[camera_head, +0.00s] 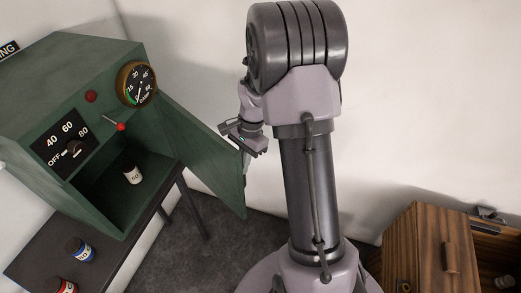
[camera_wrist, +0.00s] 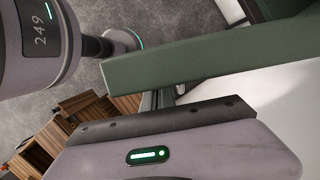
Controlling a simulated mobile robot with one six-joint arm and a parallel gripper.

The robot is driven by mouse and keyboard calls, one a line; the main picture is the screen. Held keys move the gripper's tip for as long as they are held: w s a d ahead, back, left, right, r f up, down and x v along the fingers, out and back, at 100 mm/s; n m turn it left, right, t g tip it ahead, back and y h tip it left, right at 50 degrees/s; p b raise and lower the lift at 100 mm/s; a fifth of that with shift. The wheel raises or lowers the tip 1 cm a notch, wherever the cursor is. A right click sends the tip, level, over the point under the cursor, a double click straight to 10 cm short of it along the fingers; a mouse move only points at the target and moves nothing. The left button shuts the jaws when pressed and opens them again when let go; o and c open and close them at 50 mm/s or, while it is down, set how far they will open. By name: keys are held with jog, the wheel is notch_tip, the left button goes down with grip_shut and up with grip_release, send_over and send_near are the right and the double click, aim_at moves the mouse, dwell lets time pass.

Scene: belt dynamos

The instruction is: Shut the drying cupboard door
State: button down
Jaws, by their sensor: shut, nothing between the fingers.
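The drying cupboard (camera_head: 100,75) is a green box on a dark table at the left. Its door (camera_head: 205,150) is hinged on the cupboard's right side and stands wide open, swung out to the right. A small white jar (camera_head: 132,174) is inside. My gripper (camera_head: 246,156) is shut and empty, at the outer side of the door by its upper free corner. In the wrist view, the door's green edge (camera_wrist: 200,58) runs across the picture just beyond the gripper (camera_wrist: 165,97). I cannot tell whether they touch.
The dark table (camera_head: 40,262) carries a blue-labelled jar (camera_head: 80,250) and a red-labelled jar (camera_head: 62,285) in front of the cupboard. A wooden cabinet (camera_head: 425,250) stands at the lower right. Grey floor is free below the door.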

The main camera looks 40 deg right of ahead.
jog(key=a+m+t+b, duration=0.1)
jog(key=a+m+b, duration=0.35)
jog(key=a, duration=1.45)
jog(key=w+a+m+t+p, duration=0.1)
jog(key=w+a+m+p, duration=0.2)
jog(key=w+a, duration=0.4)
jog(key=shift+a+m+h, duration=0.3)
jog(key=shift+a+m, duration=0.45)
jog(key=shift+a, duration=3.25)
jog(key=shift+w, duration=0.1)
